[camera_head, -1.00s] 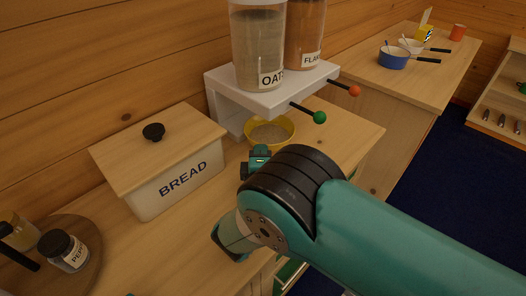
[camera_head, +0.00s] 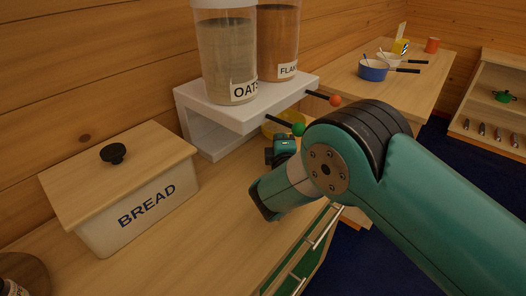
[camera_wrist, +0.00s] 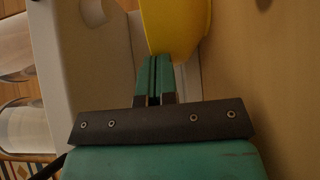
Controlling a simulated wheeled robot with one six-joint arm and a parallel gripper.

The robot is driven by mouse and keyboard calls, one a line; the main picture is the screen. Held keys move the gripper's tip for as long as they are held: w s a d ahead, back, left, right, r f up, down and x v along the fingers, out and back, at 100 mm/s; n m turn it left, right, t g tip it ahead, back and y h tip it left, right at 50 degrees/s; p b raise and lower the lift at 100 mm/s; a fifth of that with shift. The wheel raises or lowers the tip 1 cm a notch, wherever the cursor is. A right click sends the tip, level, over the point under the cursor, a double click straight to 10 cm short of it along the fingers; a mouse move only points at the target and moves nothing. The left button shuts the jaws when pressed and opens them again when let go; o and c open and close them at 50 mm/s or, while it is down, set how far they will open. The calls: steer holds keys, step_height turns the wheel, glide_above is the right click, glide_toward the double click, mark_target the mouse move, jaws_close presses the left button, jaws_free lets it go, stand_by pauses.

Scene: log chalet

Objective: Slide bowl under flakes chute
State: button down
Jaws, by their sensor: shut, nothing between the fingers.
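The yellow bowl (camera_head: 270,129) sits on the counter at the front of the white dispenser stand (camera_head: 245,113), partly hidden by the green knob. The flakes container (camera_head: 277,45) stands on the right of the stand, and the oats container (camera_head: 230,65) on its left. The bowl appears below the flakes side; its exact alignment with the chute is hidden. My gripper (camera_head: 284,147) is low over the counter, just in front of the bowl. In the wrist view, my gripper (camera_wrist: 154,62) is shut and empty, its tips at or very near the bowl's side (camera_wrist: 175,25).
A green-knobbed lever (camera_head: 298,129) and an orange-knobbed lever (camera_head: 335,100) stick out from the stand above the bowl and gripper. A bread box (camera_head: 130,205) stands at left. Bare counter lies between it and my arm. A blue pan (camera_head: 373,70) is on the farther counter.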

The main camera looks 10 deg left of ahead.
steer(key=shift+w+d, duration=0.7)
steer(key=shift+w, duration=0.05)
steer(key=shift+a, duration=0.15)
steer(key=shift+a, duration=0.15)
